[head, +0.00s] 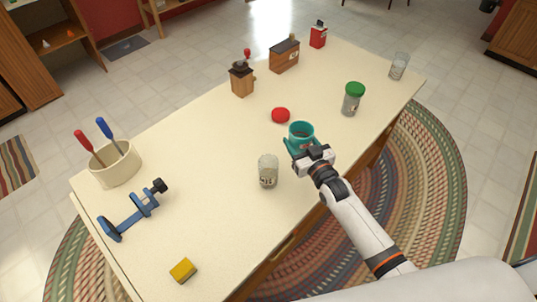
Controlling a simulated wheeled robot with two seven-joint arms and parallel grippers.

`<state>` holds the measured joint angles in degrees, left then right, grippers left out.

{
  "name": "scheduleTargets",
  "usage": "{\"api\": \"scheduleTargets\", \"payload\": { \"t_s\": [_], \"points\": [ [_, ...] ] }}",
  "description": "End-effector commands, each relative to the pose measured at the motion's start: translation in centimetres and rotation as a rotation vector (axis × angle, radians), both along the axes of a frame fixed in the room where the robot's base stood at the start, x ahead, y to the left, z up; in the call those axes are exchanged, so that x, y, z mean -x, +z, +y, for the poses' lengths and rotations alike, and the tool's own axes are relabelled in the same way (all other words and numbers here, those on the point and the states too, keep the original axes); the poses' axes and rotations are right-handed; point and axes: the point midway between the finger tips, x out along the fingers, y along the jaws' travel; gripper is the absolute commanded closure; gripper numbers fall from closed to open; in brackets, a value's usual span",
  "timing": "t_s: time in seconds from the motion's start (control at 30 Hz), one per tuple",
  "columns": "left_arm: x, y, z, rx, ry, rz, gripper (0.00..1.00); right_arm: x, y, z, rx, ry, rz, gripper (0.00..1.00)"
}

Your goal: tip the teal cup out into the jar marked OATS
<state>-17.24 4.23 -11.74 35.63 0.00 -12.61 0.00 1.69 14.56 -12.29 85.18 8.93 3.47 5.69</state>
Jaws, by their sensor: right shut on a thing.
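The teal cup (301,128) is near the table's right long edge, its open mouth facing up. My right gripper (305,150) is shut on the teal cup from its near side. I cannot tell whether the cup touches the table, and its contents are unclear. A clear open-looking jar (268,170) with a small dark marking stands just left of and nearer than the cup; the marking is too small to read surely. Another jar (352,100) with a green lid (355,89) stands farther right. My left gripper is not in view.
A red round thing (281,115) lies just behind the cup. A wooden grinder (241,79), wooden box (284,56), red tin (318,35) and glass (399,66) stand farther back. A tool crock (115,165), blue clamp (130,212) and yellow block (183,270) are left.

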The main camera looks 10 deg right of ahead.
Motion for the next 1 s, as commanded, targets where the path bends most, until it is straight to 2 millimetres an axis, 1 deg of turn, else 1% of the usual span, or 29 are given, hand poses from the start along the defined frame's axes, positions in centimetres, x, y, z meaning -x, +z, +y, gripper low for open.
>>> {"api": "scheduleTargets", "payload": {
  "t_s": [0.2, 0.87, 1.0],
  "points": [
    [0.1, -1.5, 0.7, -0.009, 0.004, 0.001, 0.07, 0.0, -1.5, 0.0, 0.000, 0.000, -0.001, 0.67],
    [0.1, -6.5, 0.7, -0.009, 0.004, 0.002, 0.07, 0.0, -6.8, 0.0, 0.000, 0.000, -0.002, 0.67],
    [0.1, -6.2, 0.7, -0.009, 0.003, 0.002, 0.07, 0.0, -6.4, 0.0, 0.000, 0.000, -0.002, 0.67]
  ]
}}
